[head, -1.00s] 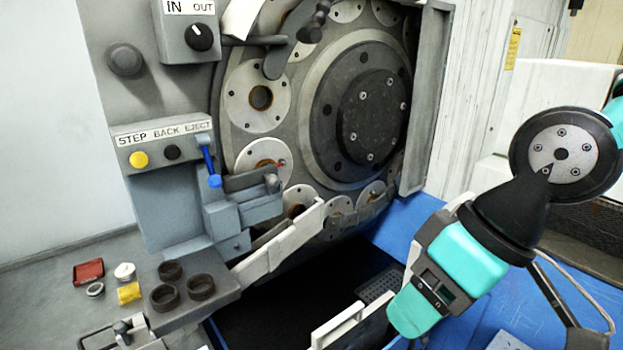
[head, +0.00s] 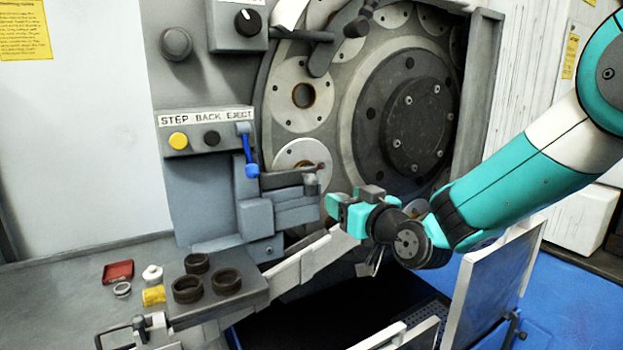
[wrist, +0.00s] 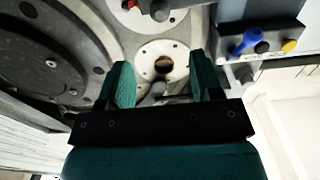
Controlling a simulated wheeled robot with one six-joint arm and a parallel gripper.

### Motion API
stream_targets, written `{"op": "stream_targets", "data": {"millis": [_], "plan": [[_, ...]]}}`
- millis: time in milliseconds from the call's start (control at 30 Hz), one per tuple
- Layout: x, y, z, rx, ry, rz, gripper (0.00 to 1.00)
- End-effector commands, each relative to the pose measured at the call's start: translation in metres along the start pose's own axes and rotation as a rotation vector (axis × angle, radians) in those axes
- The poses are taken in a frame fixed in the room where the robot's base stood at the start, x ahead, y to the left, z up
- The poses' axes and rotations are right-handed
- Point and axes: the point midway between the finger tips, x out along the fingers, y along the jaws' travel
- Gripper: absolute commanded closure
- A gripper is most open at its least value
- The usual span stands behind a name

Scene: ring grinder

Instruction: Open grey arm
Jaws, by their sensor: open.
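The grey arm (head: 322,58) is a curved lever with a dark handle, set across the upper part of the machine's round disc plate in the head view. Its lower end is just above a white ring disc (head: 302,96). In the wrist view a grey rod end, likely this arm (wrist: 156,92), shows between my fingers, beside a white disc with a hole (wrist: 163,64). My gripper (head: 342,210) has teal fingers and is in front of the machine, lower than the arm in the head view. It is open and empty, and its fingers (wrist: 167,78) appear apart from the lever.
A button panel (head: 206,132) with a blue lever (head: 248,157) is at the left. A grey clamp block (head: 285,200) and a pale sloping chute (head: 310,262) are near my gripper. Dark rings (head: 187,288) stand on the left bench. A pale-framed panel (head: 492,285) stands lower right.

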Motion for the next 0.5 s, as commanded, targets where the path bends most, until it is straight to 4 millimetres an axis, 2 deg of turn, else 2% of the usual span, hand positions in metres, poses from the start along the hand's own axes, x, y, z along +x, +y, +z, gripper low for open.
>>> {"op": "stream_targets", "data": {"millis": [300, 500], "plan": [[0.074, -0.001, -0.003, 0.000, -0.001, -0.002, 0.41], [0.112, -0.001, -0.003, 0.001, -0.001, -0.001, 0.41]]}}
